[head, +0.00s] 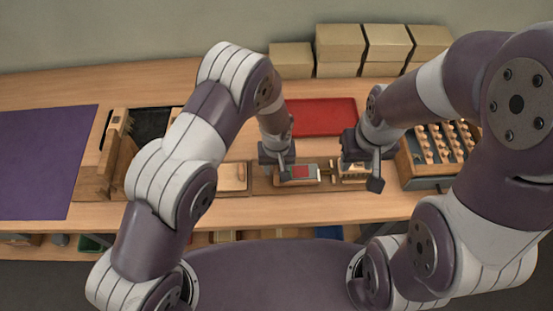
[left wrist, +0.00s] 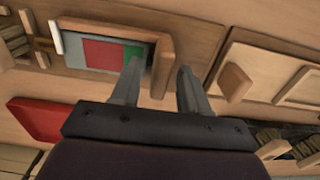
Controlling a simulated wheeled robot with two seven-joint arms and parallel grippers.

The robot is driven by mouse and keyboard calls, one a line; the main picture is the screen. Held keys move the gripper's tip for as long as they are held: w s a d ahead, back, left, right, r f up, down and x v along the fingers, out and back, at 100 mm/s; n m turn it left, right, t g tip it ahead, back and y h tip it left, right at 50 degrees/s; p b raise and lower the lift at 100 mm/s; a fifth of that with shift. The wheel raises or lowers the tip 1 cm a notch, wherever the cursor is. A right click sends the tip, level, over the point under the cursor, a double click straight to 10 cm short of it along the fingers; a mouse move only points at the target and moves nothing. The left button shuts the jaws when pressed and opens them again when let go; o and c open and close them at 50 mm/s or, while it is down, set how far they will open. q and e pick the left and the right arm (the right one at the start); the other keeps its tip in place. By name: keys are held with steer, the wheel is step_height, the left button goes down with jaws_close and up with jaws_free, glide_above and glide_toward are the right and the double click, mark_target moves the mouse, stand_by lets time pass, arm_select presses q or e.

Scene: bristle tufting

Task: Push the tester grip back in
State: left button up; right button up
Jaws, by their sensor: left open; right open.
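The tester (head: 311,180) lies on the bench in front of me, with a red patch in its face. In the left wrist view its face (left wrist: 100,52) shows red and green areas, and a wooden grip (left wrist: 162,60) stands at its right end. My left gripper (head: 281,171) is over the tester's left end. In the left wrist view its open fingers (left wrist: 160,66) stand on either side of the wooden grip; I cannot tell whether they touch it. My right gripper (head: 364,168) is open and empty, to the right of the tester.
A red tray (head: 322,117) lies behind the tester, with stacked boxes (head: 340,43) at the back wall. A rack of wooden handles (head: 437,150) stands right. A purple mat (head: 45,155) lies at far left. The bench front (head: 300,212) is clear.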

arm_select(q)
step_height(320, 180, up, 12)
steer(key=b, duration=0.2)
stand_by(0.4)
steer(key=s+a+r, duration=0.2)
steer(key=s+a, duration=0.1)
steer(key=a, duration=0.4)
steer(key=s+a+r+t, duration=0.1)
steer(key=s+a+r, duration=0.2)
steer(key=a, duration=0.3)
steer(key=s+a+r, duration=0.3)
steer(key=s+a, duration=0.2)
steer(key=a, duration=0.2)
steer(key=shift+s+a+r, duration=0.25)
steer(key=shift+a, duration=0.1)
steer(key=shift+w+d, duration=0.1)
steer(key=shift+w, duration=0.05)
